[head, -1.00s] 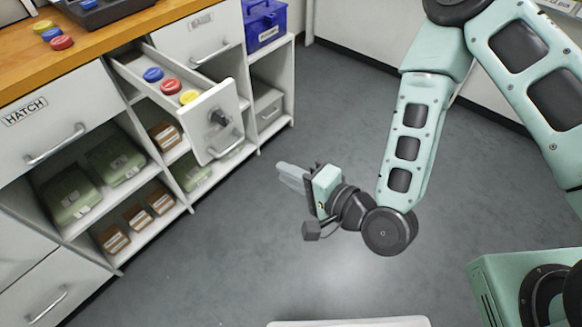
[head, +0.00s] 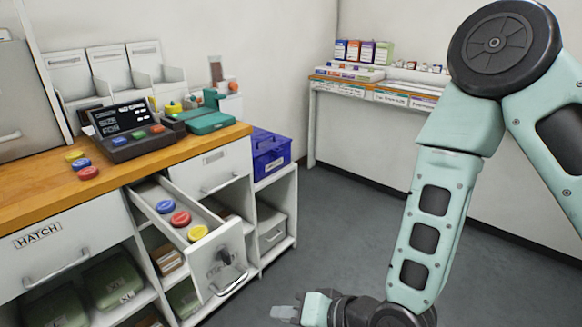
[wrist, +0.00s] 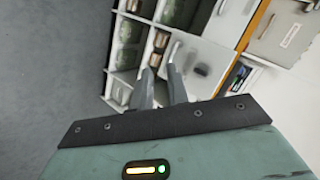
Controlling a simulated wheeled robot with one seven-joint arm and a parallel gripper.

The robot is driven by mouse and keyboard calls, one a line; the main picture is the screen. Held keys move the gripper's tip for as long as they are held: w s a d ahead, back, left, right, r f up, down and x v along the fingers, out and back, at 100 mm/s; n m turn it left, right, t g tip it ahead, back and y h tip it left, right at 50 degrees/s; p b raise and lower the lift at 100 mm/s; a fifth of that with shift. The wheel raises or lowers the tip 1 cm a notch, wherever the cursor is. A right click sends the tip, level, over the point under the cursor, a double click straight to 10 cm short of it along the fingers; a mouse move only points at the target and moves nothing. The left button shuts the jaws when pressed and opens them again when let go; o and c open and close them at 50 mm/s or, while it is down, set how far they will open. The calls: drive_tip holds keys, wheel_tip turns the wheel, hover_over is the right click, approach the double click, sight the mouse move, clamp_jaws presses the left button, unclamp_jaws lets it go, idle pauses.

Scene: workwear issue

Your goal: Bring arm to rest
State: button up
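My gripper (head: 285,314) is at the bottom edge of the head view, over the floor and to the right of the open drawer (head: 214,262), partly cut off by the frame. In the wrist view, my gripper (wrist: 160,73) shows two grey fingers standing apart with nothing between them, so it is open and empty. My arm hangs down at the right of the head view with its elbow bent. The fingers touch nothing that I can see.
The pulled-out drawer holds blue (head: 165,207), red (head: 180,218) and yellow (head: 197,233) discs. The wooden counter (head: 45,195) carries more discs and a dark console (head: 125,135). A blue box (head: 270,155) sits on the shelf unit. Grey floor (head: 345,235) is free.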

drive_tip(key=s+d+r+n+g+h+p, duration=0.2)
drive_tip(key=d+r, duration=0.5)
drive_tip(key=r, duration=0.4)
drive_tip(key=s+d+r+n+g+h+p, duration=0.3)
drive_tip(key=s+d+r+n+h, duration=0.3)
drive_tip(key=s+r, duration=0.3)
drive_tip(key=shift+d+r+h+p, duration=0.6)
drive_tip(key=shift+d+r+h, duration=0.15)
drive_tip(key=shift+r, duration=0.2)
